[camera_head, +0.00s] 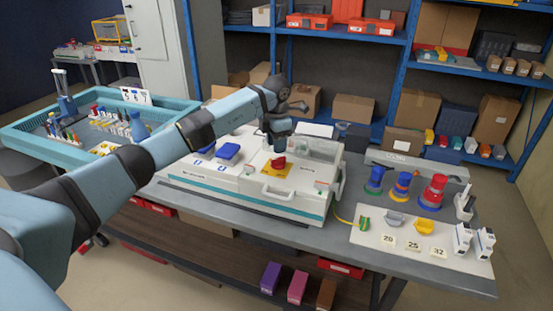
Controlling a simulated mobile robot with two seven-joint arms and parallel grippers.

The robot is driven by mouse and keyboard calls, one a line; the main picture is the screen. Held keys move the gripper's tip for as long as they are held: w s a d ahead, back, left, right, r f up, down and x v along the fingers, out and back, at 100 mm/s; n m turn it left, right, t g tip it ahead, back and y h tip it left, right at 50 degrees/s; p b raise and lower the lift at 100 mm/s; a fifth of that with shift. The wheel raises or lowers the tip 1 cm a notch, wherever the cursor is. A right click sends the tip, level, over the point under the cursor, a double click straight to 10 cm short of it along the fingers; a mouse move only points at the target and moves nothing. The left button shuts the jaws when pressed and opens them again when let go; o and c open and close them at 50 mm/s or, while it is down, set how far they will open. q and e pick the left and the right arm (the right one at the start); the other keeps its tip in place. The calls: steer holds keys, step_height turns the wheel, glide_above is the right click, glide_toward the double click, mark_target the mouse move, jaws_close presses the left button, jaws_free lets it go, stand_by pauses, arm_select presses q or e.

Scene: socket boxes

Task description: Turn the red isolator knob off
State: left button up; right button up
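The red isolator knob (278,162) sits on a yellow plate (272,173) on top of a white and teal socket box (240,190) on the workbench. My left arm comes in from the left, and my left gripper (277,147) points down directly over the knob. The fingertips are small and dark, close to the knob's top; I cannot tell whether they touch it or how far apart they are. The knob's upper part is partly hidden by the gripper. My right gripper is not in view.
A clear lid (314,148) stands up on the box beside the knob. Red, yellow and blue plugs (434,189) stand to the right, behind a white board (400,240). A teal-rimmed tray (30,122) holds tools at left.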

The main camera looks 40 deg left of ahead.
mark_target(277, 159)
arm_select(q)
step_height(277, 159, down, 6)
steer(key=shift+r, duration=0.1)
jaws_close()
